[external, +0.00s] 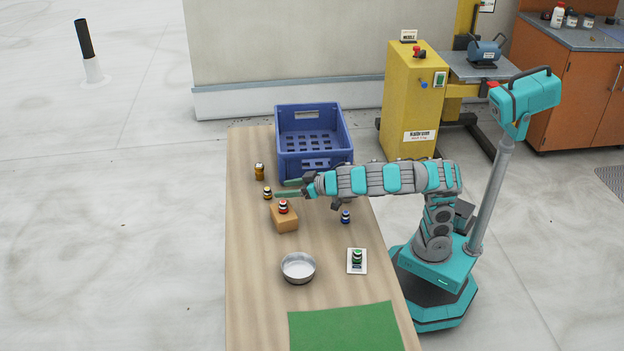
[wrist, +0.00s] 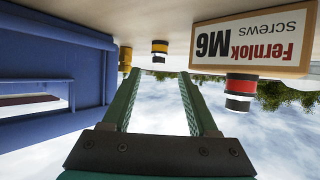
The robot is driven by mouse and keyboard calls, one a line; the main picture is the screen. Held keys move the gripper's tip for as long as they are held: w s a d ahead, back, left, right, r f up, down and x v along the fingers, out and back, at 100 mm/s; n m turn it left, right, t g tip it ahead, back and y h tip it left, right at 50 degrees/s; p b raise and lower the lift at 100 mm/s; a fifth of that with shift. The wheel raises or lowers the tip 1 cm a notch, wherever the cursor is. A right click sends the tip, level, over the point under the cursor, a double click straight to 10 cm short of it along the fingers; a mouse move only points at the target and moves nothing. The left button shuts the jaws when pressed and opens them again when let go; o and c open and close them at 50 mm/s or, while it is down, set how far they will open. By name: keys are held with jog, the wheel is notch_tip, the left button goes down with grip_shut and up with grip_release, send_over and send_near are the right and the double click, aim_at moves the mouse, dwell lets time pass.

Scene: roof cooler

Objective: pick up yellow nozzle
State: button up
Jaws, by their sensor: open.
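The yellow nozzle (external: 267,193) is small, with dark bands, and stands on the table near its left edge. In the wrist view, which is upside down, the yellow nozzle (wrist: 160,48) shows beyond and between the fingertips. My gripper (external: 281,189) is open and empty, reaching left over the table with its green fingers pointing at the nozzle. In the wrist view my gripper (wrist: 161,75) has a clear gap between its fingers. The nozzle appears apart from both fingers.
A red nozzle (external: 283,206) sits on a cardboard screw box (external: 285,220) beside my fingers. A blue crate (external: 314,164) and an amber-yellow container (external: 259,172) stand farther back. A blue nozzle (external: 345,216), green nozzle (external: 357,256), metal bowl (external: 298,268) and green mat (external: 345,328) are also on the table.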

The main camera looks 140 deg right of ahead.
aim_at(269, 189)
jog(key=x, duration=0.6)
jog(key=shift+d, duration=0.3)
jog(key=shift+c, duration=0.4)
grip_shut()
